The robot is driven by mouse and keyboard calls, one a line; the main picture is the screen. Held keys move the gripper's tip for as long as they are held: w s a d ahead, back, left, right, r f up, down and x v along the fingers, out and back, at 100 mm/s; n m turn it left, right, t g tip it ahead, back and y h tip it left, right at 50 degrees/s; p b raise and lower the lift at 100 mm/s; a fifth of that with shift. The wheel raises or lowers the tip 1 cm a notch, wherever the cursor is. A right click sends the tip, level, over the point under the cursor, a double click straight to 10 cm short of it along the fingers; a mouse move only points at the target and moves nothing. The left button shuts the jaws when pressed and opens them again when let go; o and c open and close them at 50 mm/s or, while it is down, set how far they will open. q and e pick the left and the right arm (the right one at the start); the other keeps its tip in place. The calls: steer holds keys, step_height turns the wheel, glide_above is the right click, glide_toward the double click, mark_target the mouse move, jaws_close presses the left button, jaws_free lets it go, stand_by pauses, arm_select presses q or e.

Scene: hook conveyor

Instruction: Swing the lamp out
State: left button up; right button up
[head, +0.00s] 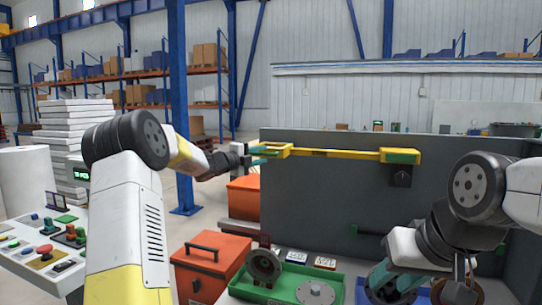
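A yellow swing arm (335,153), which I take to be the lamp, runs along the upper part of the grey panel.
The grey panel (320,200) stands behind the bench. A green tray (290,283) holds a dark flanged part (264,266) and a grey disc (315,293). An orange box (212,265) stands left of it. A control desk (45,245) with buttons is at far left.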

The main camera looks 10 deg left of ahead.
arm_select(q)
steer(key=shift+x, duration=0.85)
jaws_close()
stand_by(0.8)
